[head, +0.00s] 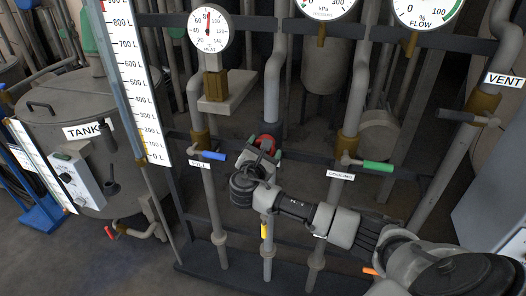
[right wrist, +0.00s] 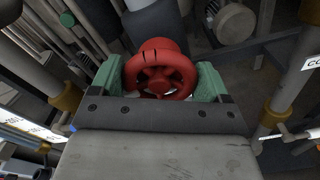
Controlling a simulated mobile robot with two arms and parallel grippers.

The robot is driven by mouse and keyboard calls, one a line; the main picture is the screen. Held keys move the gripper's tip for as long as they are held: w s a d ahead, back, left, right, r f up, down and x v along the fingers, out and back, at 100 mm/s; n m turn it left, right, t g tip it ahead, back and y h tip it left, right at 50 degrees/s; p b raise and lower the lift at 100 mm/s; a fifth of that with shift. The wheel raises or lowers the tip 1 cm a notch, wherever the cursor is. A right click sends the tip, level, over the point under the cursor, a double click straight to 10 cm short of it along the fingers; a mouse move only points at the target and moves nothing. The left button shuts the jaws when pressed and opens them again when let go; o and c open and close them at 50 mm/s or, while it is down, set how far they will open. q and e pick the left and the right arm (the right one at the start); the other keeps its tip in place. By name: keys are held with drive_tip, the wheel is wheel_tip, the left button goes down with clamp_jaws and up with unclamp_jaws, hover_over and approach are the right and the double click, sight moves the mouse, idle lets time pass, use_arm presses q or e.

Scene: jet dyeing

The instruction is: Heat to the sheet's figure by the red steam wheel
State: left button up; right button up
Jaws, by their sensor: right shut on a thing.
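The red steam wheel (right wrist: 160,70) sits between the two green fingers of my right gripper (right wrist: 160,85) in the right wrist view. The fingers are shut on its rim from both sides. The sheet with the figure cannot be made out. My left gripper is not in view.
A blue-handled FILL valve (head: 212,155) is left of the wheel and a green-handled COOLING valve (head: 376,166) right of it. The TANK (head: 85,160) and a litre scale (head: 130,80) stand at left. A VENT valve (head: 470,118) is at far right.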

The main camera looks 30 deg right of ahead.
drive_tip(key=m, duration=0.1)
drive_tip(key=m+b, duration=0.1)
drive_tip(key=m, duration=0.1)
drive_tip(key=shift+f+m+b, duration=0.25)
drive_tip(key=shift+m+b, duration=0.15)
drive_tip(key=m+b, duration=0.3)
drive_tip(key=m, duration=0.1)
drive_tip(key=shift+s+f+m, duration=0.1)
drive_tip(key=shift+f+m, duration=0.05)
drive_tip(key=shift+m, duration=0.15)
drive_tip(key=m+b, duration=0.4)
drive_tip(key=m, duration=0.1)
drive_tip(key=shift+f, duration=0.1)
drive_tip(key=m+b, duration=0.3)
drive_tip(key=shift+m, duration=0.7)
drive_tip(key=shift+r+b, duration=0.2)
drive_tip(key=shift+b, duration=0.1)
drive_tip(key=o, duration=0.9)
